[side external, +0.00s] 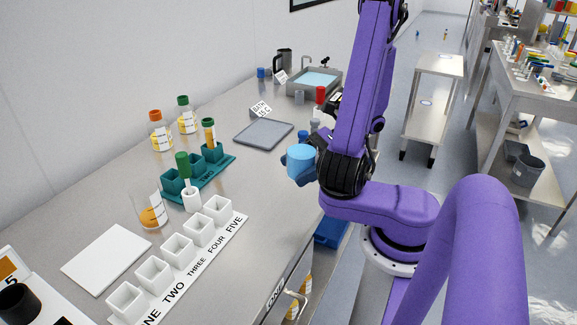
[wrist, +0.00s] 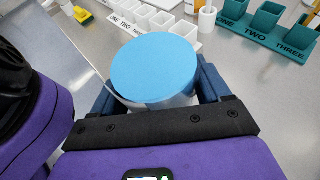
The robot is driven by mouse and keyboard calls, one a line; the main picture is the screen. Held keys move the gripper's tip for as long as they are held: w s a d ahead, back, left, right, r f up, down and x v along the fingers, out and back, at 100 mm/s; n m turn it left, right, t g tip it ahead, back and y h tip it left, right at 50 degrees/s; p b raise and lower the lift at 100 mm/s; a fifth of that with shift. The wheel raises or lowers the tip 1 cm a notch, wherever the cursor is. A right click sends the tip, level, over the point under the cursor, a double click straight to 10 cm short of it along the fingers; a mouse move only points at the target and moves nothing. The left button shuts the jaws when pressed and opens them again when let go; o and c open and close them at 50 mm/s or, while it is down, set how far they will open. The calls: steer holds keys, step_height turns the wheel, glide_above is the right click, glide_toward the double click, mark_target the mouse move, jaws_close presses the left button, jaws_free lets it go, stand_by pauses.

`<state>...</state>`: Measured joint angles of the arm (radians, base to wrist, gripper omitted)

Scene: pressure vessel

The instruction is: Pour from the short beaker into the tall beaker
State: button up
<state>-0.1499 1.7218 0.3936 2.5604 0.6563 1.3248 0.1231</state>
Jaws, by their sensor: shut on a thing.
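My gripper (side external: 303,174) is shut on a short, clear beaker with a light blue top surface (side external: 301,157), holding it above the counter near its right edge. In the wrist view the blue surface (wrist: 154,67) fills the middle, with clear wall showing below it and a dark blue finger on each side. The beaker looks about upright. A clear, tall glass vessel (side external: 150,206) with something orange-yellow low in it stands farther left on the counter, apart from my gripper. It looks like the tall beaker, but I cannot be certain.
Near the glass vessel are a white numbered rack (side external: 178,252), a teal rack (side external: 213,172), a small white cup (side external: 192,200) and a white plate (side external: 107,257). Two capped bottles stand behind. A grey tray (side external: 264,134) lies farther back. Counter between gripper and racks is clear.

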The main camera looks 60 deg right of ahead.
steer(key=shift+s+a+r, duration=0.15)
steer(key=shift+s+r, duration=0.15)
steer(key=shift+s, duration=0.3)
steer(key=shift+s+a+r, duration=0.1)
steer(key=shift+s+r, duration=0.15)
steer(key=shift+s, duration=0.3)
steer(key=w+a+f, duration=0.1)
steer(key=w+a, duration=0.5)
steer(key=w, duration=0.4)
steer(key=w+a+f, duration=0.2)
steer(key=w+a, duration=0.5)
steer(key=w, duration=0.2)
steer(key=w+a, duration=0.1)
steer(key=a, duration=0.2)
steer(key=w+a+f, duration=0.1)
steer(key=w+a, duration=0.1)
steer(key=a, duration=0.1)
steer(key=w+a+f, duration=0.1)
steer(key=w+a, duration=0.1)
steer(key=a, duration=0.2)
steer(key=shift+w+f, duration=0.2)
steer(key=shift+f, duration=0.05)
step_height(320, 180, up, 6)
steer(key=w+m+g, duration=0.2)
steer(key=shift+d+r+m+y, duration=0.25)
steer(key=shift+d+m+y, duration=0.05)
steer(key=shift+d+y, duration=0.1)
